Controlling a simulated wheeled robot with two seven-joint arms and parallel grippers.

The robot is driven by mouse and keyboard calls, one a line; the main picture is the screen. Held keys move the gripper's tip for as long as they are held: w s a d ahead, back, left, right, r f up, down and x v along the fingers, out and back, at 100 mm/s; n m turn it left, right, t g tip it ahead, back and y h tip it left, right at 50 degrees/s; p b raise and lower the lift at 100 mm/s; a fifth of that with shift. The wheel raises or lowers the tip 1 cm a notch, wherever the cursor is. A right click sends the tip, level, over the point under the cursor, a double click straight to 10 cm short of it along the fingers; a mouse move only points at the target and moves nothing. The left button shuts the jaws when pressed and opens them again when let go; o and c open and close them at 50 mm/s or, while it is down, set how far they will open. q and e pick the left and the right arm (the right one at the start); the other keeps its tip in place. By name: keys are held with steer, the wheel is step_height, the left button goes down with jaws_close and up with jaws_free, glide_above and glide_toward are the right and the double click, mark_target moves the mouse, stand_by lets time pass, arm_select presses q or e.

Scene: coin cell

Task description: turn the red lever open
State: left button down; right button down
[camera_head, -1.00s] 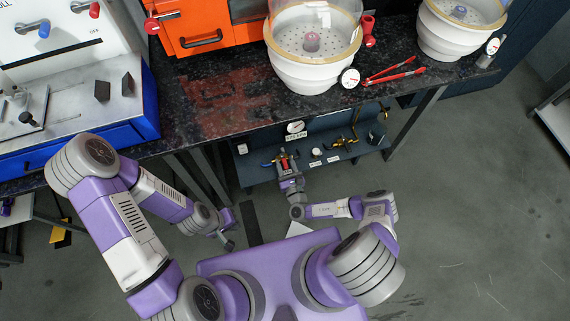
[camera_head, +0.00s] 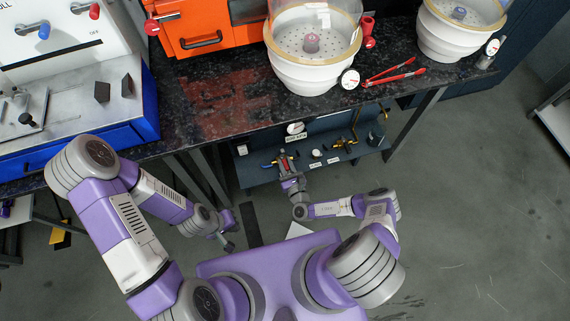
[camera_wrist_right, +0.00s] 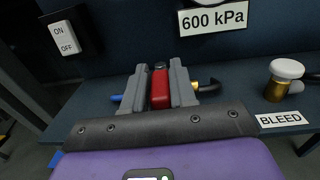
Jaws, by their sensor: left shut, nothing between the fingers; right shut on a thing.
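The red lever (camera_wrist_right: 160,90) stands between the two grey fingers of my right gripper (camera_wrist_right: 161,85) in the right wrist view, and the fingers are shut on it. In the head view this right gripper (camera_head: 285,158) is at the low shelf under the bench, with only a little red showing. The lever sits on a pipe fitting with a blue end (camera_wrist_right: 117,98) at left and a brass end (camera_wrist_right: 208,87) at right. Its base is hidden behind the gripper. My left gripper (camera_head: 229,243) hangs low, away from the shelf, shut and empty.
A pressure gauge (camera_head: 295,128) is above the lever, over a "600 kPa" label (camera_wrist_right: 213,18). A white-capped brass valve (camera_wrist_right: 284,78) with a "BLEED" label (camera_wrist_right: 282,120) is to the right. An ON/OFF switch (camera_wrist_right: 66,38) is at left. The dark bench top (camera_head: 220,95) overhangs the shelf.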

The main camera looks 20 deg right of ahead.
steer(key=shift+d+n+y, duration=0.3)
steer(key=shift+n+y, duration=0.4)
steer(key=shift+y, duration=0.2)
steer(key=y, duration=0.1)
steer(key=n+g+y+b, duration=0.1)
steer(key=shift+w+d+f+n+y, duration=0.15)
steer(key=shift+d+n+y, duration=0.15)
steer(key=shift+y, duration=0.1)
steer(key=n+g+y+b, duration=0.1)
steer(key=y, duration=0.1)
steer(key=d+n+g+y+b, duration=0.1)
steer(key=n+b, duration=0.1)
steer(key=n+g+y+b, duration=0.1)
steer(key=y, duration=0.1)
steer(key=shift+w+d+f+y, duration=0.1)
steer(key=shift+w+d+y, duration=0.05)
steer(key=shift+w+y, duration=0.2)
steer(key=shift+w+d+n+g+y+b, duration=0.1)
steer(key=shift+w+n+g+y+b, duration=0.05)
steer(key=shift+n+g+y+b, duration=0.65)
steer(key=shift+w+d+n+g+y, duration=0.15)
steer(key=shift+n+g+y, duration=0.45)
steer(key=shift+g, duration=0.3)
steer(key=shift+r, duration=0.2)
steer(key=c, duration=1)
jaws_free()
